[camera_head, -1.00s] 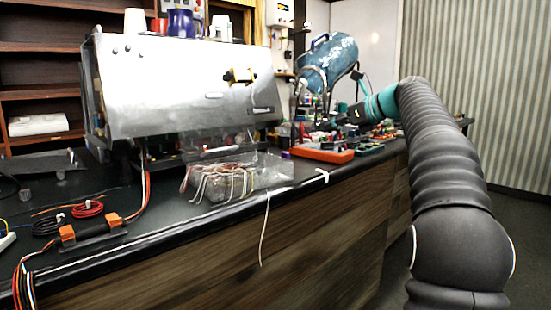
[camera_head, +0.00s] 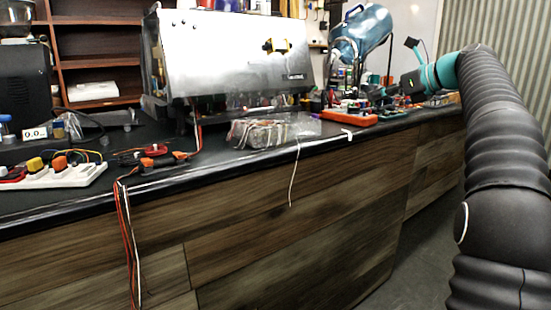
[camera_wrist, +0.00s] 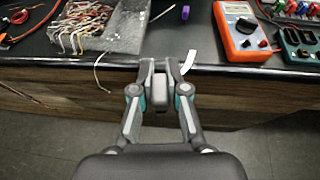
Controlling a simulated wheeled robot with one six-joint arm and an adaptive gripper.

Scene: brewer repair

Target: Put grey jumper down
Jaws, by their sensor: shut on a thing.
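My gripper (camera_wrist: 160,72) is in the lower middle of the wrist view, its two fingers close together. A small dark grey piece (camera_wrist: 160,90) sits between them, and it fits the grey jumper, though its shape is mostly hidden by the fingers. The gripper is over the front edge of the black counter (camera_wrist: 225,76), but its height above it is hard to tell. In the head view my gripper (camera_head: 384,92) is far off at the right, small, and what it holds cannot be made out there.
A clear bag of wires (camera_wrist: 92,25) lies left of my gripper, one pale wire (camera_wrist: 99,75) hanging over the edge. A white strip (camera_wrist: 188,62) is at the edge. An orange multimeter (camera_wrist: 243,30) lies right. A metal-cased brewer (camera_head: 235,55) stands on the counter.

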